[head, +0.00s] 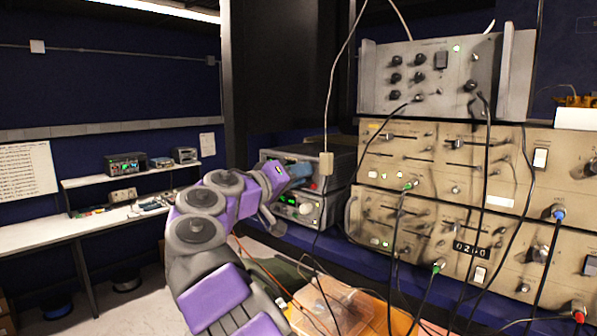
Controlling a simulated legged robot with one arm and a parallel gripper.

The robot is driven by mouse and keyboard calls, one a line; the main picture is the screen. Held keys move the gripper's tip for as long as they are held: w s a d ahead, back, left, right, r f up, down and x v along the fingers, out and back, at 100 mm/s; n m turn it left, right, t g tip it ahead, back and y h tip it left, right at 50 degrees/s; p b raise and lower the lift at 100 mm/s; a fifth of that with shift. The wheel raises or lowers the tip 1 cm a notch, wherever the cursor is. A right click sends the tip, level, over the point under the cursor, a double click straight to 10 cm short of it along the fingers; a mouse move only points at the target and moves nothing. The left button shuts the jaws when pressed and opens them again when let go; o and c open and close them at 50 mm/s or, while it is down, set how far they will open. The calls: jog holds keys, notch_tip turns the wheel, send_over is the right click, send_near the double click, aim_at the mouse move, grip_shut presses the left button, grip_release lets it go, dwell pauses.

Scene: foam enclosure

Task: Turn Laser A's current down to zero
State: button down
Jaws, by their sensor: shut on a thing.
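Two dark instrument units are stacked on the blue shelf just left of the beige racks. The upper unit (335,158) has a small red light or button low on its front. The lower unit (307,226) has a lit green display (304,210) and a pale front with knobs. I cannot read which one is Laser A. My purple and grey arm reaches up from the bottom. My gripper (297,172) is at the upper unit's front, shut on what seems to be a knob there. The knob and the fingertips are hidden by the gripper, and the current reading is not legible.
Beige rack units (447,150) with switches and hanging cables stand close on the right, under a grey unit (425,75). A cable hangs before the dark units. A clear box (335,305) sits on an orange surface below.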

jog(key=shift+a, duration=0.1)
dwell(0.4)
jog(key=c, duration=1.3)
grip_release()
jog(key=o, duration=0.4)
jog(key=shift+w+a+f, duration=0.15)
jog(key=shift+w+a, duration=0.05)
jog(key=shift+a, duration=0.05)
jog(key=shift+s, duration=0.15)
jog(key=shift+d, duration=0.1)
jog(key=v, duration=1.7)
jog(key=shift+a+b, duration=0.25)
jog(key=shift+b, duration=0.1)
jog(key=shift+s, duration=0.1)
